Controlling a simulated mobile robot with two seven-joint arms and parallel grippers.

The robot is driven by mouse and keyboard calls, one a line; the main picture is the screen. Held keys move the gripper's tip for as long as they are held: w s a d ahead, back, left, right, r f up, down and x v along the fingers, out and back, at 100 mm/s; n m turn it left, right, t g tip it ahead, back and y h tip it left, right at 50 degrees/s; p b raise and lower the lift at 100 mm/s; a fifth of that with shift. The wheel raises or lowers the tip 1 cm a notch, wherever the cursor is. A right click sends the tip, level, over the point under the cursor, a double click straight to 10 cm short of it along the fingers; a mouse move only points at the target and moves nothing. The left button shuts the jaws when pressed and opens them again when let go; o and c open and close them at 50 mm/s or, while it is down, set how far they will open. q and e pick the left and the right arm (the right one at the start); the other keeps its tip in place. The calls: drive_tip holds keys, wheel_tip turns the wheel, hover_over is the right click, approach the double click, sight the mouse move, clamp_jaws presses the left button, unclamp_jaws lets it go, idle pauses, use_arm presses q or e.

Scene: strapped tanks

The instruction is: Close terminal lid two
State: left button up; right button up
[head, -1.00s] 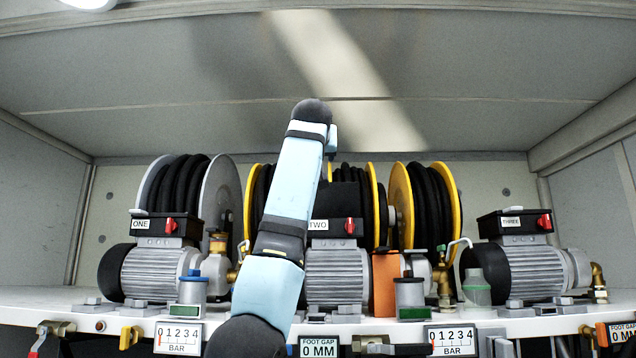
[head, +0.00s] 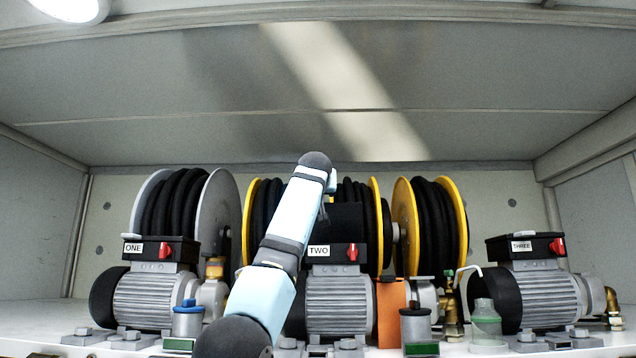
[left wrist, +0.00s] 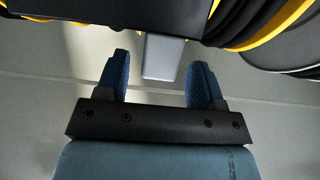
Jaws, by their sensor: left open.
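Terminal box two (head: 328,253) is black, with a TWO label and a red switch, on top of the middle grey pump (head: 338,300). Its black lid (head: 347,222) stands up behind the box, raised. In the left wrist view the lid shows as a dark panel (left wrist: 185,22) with a grey tab (left wrist: 163,58). My left gripper (left wrist: 158,60) is open; its two blue fingers appear on either side of the tab, with gaps, and I cannot tell the depth. In the head view my left arm partly hides the lid's left side and the gripper. My right gripper is not in view.
Terminal boxes ONE (head: 160,250) and THREE (head: 525,246) have flat, closed tops. Hose reels (head: 430,225) stand behind the pumps. An orange block (head: 391,312) and small cups (head: 187,318) stand between the pumps.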

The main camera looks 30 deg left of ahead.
use_arm(q)
drive_tip(key=shift+w+a+r, duration=0.1)
drive_tip(key=shift+w+a, duration=0.2)
drive_tip(key=shift+w, duration=0.25)
drive_tip(key=shift+w+a+f, duration=0.15)
drive_tip(key=shift+w+f, duration=0.05)
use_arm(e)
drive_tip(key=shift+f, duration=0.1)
use_arm(q)
drive_tip(key=shift+s+r, duration=0.1)
clamp_jaws()
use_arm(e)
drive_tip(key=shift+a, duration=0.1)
